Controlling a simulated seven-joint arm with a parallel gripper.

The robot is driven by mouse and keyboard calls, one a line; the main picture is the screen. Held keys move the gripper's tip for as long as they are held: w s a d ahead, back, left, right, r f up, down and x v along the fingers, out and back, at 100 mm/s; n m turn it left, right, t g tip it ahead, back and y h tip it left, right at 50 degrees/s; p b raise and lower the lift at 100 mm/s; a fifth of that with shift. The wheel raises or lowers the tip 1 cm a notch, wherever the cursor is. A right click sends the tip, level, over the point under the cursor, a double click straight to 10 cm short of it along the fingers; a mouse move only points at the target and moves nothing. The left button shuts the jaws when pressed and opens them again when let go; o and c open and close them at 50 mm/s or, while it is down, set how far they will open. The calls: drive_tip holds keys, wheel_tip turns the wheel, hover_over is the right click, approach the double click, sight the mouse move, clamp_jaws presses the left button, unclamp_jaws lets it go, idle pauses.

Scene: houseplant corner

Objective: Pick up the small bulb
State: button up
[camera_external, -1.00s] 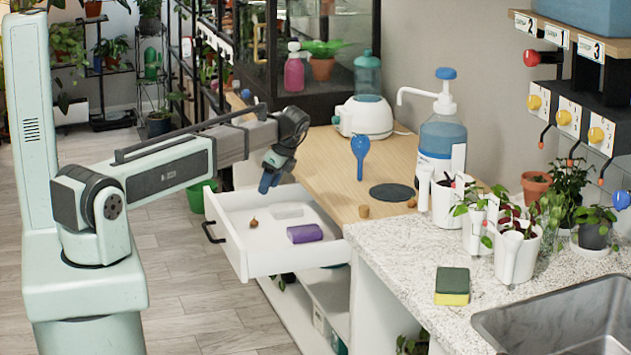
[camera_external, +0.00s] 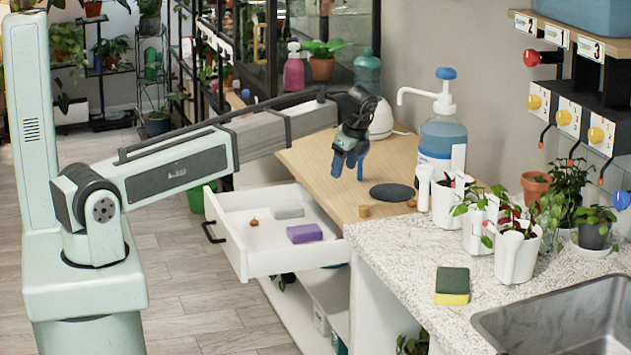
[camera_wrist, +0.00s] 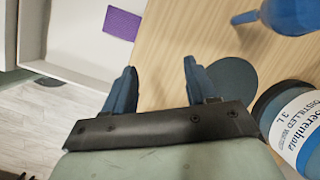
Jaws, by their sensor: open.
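A small brown bulb-like thing (camera_external: 254,222) lies in the open white drawer (camera_external: 262,264), towards its left. I cannot tell for certain which of the two is the small bulb. My gripper (camera_external: 350,172) is open above the wooden top, right of the drawer. In the wrist view its fingers (camera_wrist: 160,70) are spread with only wood between them.
A purple block (camera_external: 304,233) and a grey block (camera_external: 289,212) lie in the drawer. A dark round mat (camera_external: 391,193), a small cork-like piece (camera_external: 363,211) and a large pump bottle (camera_external: 443,135) are on the wooden top. Several pots stand at the right.

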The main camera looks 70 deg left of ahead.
drive_tip(key=w+d+r+m+h, duration=0.1)
drive_tip(key=w+d+r, duration=0.15)
drive_tip(key=w, duration=0.25)
drive_tip(key=w+d+r+t+h, duration=0.1)
drive_tip(key=w+d+r, duration=0.15)
drive_tip(key=w, duration=0.25)
drive_tip(key=w+d+r+m+h, duration=0.1)
drive_tip(key=w+d+r, duration=0.15)
drive_tip(key=w, duration=0.25)
drive_tip(key=m, duration=0.2)
hover_over(412, 203)
drive_tip(key=a, duration=0.2)
drive_tip(key=shift+h, duration=0.4)
drive_tip(key=f, duration=0.9)
drive_tip(key=shift+w+d+f, duration=0.1)
drive_tip(key=shift+d+f, duration=0.15)
drive_tip(key=shift+w+d+f, duration=0.1)
drive_tip(key=shift+d+f, duration=0.05)
drive_tip(key=shift+f, duration=1.2)
drive_tip(key=shift+w+d+f, duration=0.1)
drive_tip(key=shift+d+f, duration=0.05)
drive_tip(key=shift+f, duration=1.2)
drive_tip(key=shift+c, duration=0.2)
clamp_jaws()
